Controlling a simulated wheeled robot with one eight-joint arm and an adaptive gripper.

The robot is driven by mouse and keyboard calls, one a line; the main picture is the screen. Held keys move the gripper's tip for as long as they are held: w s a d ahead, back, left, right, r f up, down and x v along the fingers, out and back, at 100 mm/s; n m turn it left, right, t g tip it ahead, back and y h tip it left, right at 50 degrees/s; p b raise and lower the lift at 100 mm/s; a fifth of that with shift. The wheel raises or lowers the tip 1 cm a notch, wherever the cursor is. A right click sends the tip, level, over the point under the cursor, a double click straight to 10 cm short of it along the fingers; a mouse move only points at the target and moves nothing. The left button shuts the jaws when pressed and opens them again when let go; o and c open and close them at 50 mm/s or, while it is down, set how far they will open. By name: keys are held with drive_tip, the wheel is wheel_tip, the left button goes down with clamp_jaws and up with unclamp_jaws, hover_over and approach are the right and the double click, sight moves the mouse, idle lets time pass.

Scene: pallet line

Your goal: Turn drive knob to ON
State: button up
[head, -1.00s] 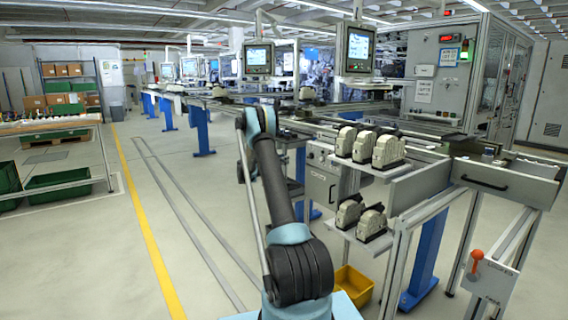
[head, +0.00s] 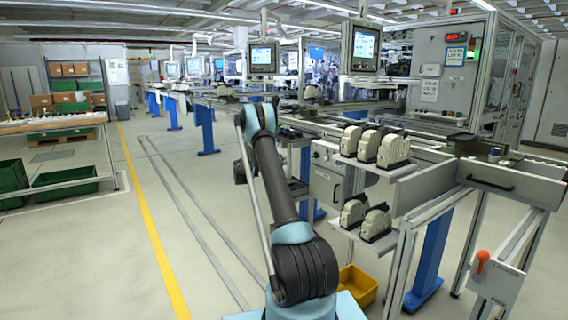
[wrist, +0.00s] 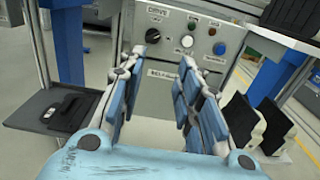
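In the wrist view a grey control panel (wrist: 168,54) faces me. At its upper left is a black knob (wrist: 152,36) under a label that seems to read DRIVE; which way it points is too small to tell. In the head view the grey box (head: 325,186) stands right of my arm; the gripper is hidden there.
Shelves with pale moulded parts (head: 376,222) stand right of the box, close to my arm. A yellow bin (head: 357,284) is on the floor below. A black tray-like object (wrist: 66,108) lies at left in the wrist view.

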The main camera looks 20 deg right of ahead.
drive_tip(key=v, duration=0.8)
drive_tip(key=m, duration=1.1)
approach(313, 156)
drive_tip(key=x, duration=0.8)
drive_tip(key=shift+w+d, duration=0.1)
drive_tip(key=shift+w, duration=0.2)
drive_tip(key=shift+c, duration=0.6)
clamp_jaws()
